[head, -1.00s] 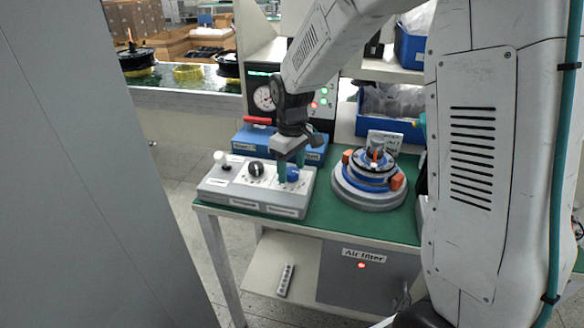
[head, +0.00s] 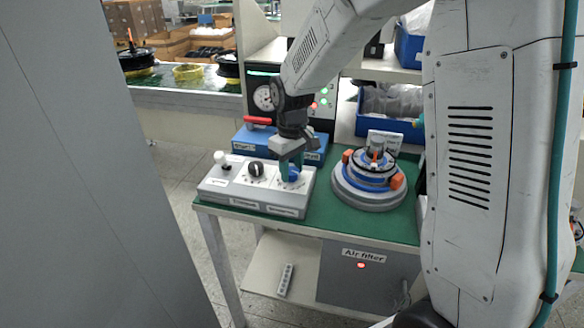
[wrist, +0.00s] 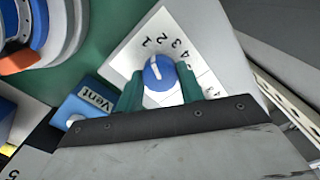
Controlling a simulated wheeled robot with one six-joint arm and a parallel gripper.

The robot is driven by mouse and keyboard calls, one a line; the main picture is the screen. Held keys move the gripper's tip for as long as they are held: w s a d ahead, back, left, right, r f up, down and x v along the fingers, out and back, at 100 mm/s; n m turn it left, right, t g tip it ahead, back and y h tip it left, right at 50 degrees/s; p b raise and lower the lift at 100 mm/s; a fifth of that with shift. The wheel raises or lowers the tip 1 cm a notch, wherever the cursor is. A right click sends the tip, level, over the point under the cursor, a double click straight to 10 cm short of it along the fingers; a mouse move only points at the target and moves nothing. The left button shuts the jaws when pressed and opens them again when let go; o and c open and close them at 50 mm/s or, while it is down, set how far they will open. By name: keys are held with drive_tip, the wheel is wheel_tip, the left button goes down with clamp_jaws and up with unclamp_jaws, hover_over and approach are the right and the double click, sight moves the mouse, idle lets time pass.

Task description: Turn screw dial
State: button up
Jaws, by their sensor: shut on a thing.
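The blue screw dial (wrist: 160,74) is a round knob with a white pointer line on a white scale plate with numbers. It also shows on the right part of the grey control box (head: 228,196) in the head view. In the wrist view the pointer faces roughly the low end of the numbers, near 1. My gripper (wrist: 161,88) is shut on the dial, with one green finger on each side. In the head view my gripper (head: 291,172) points down onto the box and partly hides the blue dial (head: 294,174).
A black knob (head: 256,169) and a white-topped lever (head: 221,159) stand left on the box. A blue box labelled Vent (wrist: 84,104) lies close beside my gripper. The round hub motor (head: 370,185) sits right on the green table.

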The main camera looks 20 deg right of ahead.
sight(292, 171)
drive_tip(key=shift+m, duration=2.2)
drive_tip(key=o, duration=1)
wheel_tip(292, 171, up, 8)
drive_tip(key=shift+f, duration=0.1)
